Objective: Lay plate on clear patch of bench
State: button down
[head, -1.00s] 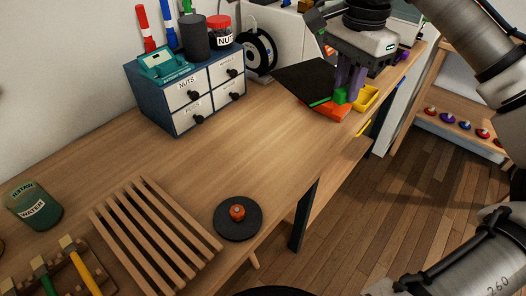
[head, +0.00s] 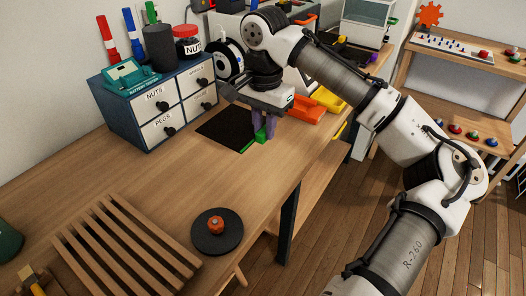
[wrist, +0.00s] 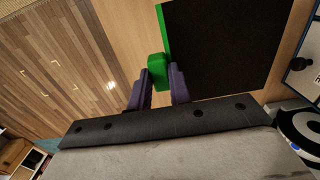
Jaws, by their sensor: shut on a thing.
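The plate (head: 228,126) is a thin black square with a green edge and a green grip tab. In the head view it is level at the bench, just right of the drawer box; I cannot tell whether it touches the wood. My gripper (head: 264,134) is shut on the green tab at the plate's near right side. In the wrist view the plate (wrist: 225,45) reaches out to the right of my gripper (wrist: 160,85), whose purple fingers hold the tab. The bench (head: 150,180) has bare wood in front of and left of the plate.
The drawer box (head: 160,105) stands close behind the plate's left. A slatted wooden rack (head: 125,245) and a black disc with an orange knob (head: 217,234) lie nearer. Orange (head: 306,110) and yellow (head: 328,99) trays stand right of my gripper. The bench's front edge is near.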

aim_at(264, 164)
jog(key=shift+f, duration=3.9)
jog(key=shift+f, duration=0.1)
jog(key=c, duration=1.3)
grip_release()
notch_tip(264, 164, up, 12)
jog(key=shift+r, duration=0.1)
